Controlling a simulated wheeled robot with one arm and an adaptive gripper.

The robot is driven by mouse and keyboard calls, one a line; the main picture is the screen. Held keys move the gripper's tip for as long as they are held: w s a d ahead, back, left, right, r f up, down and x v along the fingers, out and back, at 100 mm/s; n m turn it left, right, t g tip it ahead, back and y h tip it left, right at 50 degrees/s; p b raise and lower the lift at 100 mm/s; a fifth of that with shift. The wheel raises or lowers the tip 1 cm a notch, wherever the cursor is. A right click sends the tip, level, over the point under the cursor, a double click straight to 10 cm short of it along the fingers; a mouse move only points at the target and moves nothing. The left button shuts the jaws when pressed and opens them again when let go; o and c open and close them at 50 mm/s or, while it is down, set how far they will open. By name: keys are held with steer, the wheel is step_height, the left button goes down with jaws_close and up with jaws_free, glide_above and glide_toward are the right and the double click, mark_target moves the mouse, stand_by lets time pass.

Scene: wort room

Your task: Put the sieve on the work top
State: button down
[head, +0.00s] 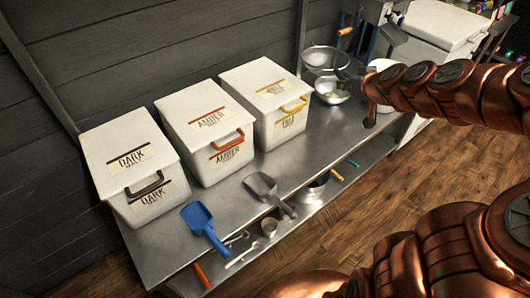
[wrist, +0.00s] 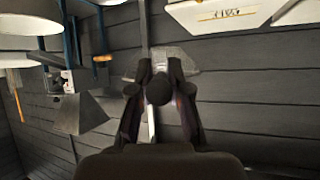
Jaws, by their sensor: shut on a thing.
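The sieve (head: 325,58) appears to be the round, see-through bowl shape with a thin rim at the far end of the metal work top (head: 240,195). My gripper (head: 350,76) is at its right side in the head view. In the wrist view my gripper (wrist: 158,85) is shut on a thin pale handle, and a grey, mesh-like piece, which I take as the sieve (wrist: 182,57), shows past the fingertips. I cannot tell whether the sieve touches the work top.
Three white lidded bins, dark (head: 135,165), amber (head: 205,130) and yellow-handled (head: 268,100), line the wall. A blue scoop (head: 200,222) and grey scoop (head: 265,190) lie in front. A shiny bowl (head: 333,92) stands near my gripper. A pot (head: 312,188) is on the lower shelf.

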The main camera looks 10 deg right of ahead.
steer(key=s+d+f+n+g+y+b, duration=0.15)
steer(key=s+d+f+b, duration=0.25)
steer(key=s+f+b, duration=1)
steer(key=s+d+f+n+y+b, duration=0.4)
steer(key=s+f+b, duration=0.45)
steer(key=b, duration=1.15)
steer(key=w+d+f+p, duration=0.1)
steer(key=w+f+p, duration=0.1)
steer(key=w, duration=0.6)
steer(key=w+d+f+m+h+p, duration=0.1)
steer(key=w+d+f+p, duration=0.1)
steer(key=w, duration=0.6)
steer(key=shift+w+d+f+p, duration=0.3)
steer(key=shift+f+p, duration=0.15)
steer(key=shift+p, duration=0.7)
steer(key=shift+f, duration=0.1)
steer(key=c, duration=1.1)
jaws_free()
